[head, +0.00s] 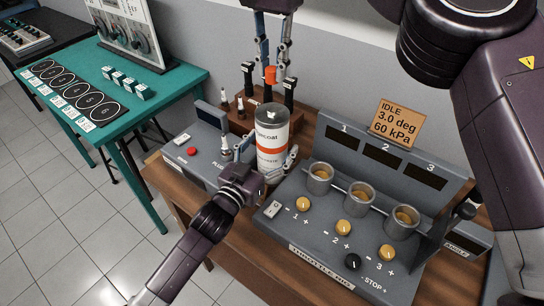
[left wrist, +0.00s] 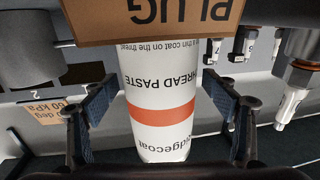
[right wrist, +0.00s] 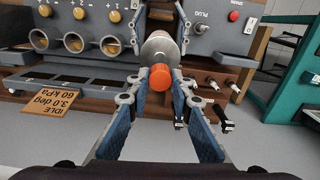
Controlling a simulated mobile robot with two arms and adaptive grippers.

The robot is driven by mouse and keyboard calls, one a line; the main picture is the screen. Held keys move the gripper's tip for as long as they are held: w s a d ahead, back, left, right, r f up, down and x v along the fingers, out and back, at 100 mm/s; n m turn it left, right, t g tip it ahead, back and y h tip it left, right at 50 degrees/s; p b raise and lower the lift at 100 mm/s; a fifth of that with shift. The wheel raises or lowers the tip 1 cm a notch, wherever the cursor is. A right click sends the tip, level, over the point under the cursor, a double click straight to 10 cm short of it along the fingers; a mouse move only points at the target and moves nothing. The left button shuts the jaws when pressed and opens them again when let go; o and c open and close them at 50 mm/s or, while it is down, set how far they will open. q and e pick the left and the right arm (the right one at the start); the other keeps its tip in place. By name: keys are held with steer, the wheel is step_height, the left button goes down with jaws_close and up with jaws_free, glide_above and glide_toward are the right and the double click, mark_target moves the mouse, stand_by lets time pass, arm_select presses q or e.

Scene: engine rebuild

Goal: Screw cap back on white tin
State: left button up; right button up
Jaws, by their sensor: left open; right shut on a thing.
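The white tin (head: 271,135), with an orange band and grey top, stands upright on the bench behind the throttle rig. It fills the middle of the left wrist view (left wrist: 160,90), upside down. My left gripper (head: 266,156) is around the tin's body, open, with a gap showing on each side between finger and tin. The orange cap (head: 270,75) is between the fingertips of my right gripper (head: 271,68), which is shut on it. The cap is above the tin, apart from its top in the head view. In the right wrist view the cap (right wrist: 161,77) partly hides the tin's top (right wrist: 160,48).
The throttle rig (head: 330,235) with knobs and three cups is close to the tin's right. A cardboard sign (head: 396,123) stands on it. A wooden rack (head: 235,115) with plugs is behind the tin. A green table (head: 175,85) is at the left.

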arm_select(q)
steer(key=c, duration=1.8)
arm_select(e)
glide_above(273, 109)
steer(key=shift+f, duration=2.45)
steer(key=shift+f, duration=0.1)
steer(key=shift+a+f, duration=0.1)
steer(key=shift+f, duration=0.7)
steer(key=shift+f, duration=0.55)
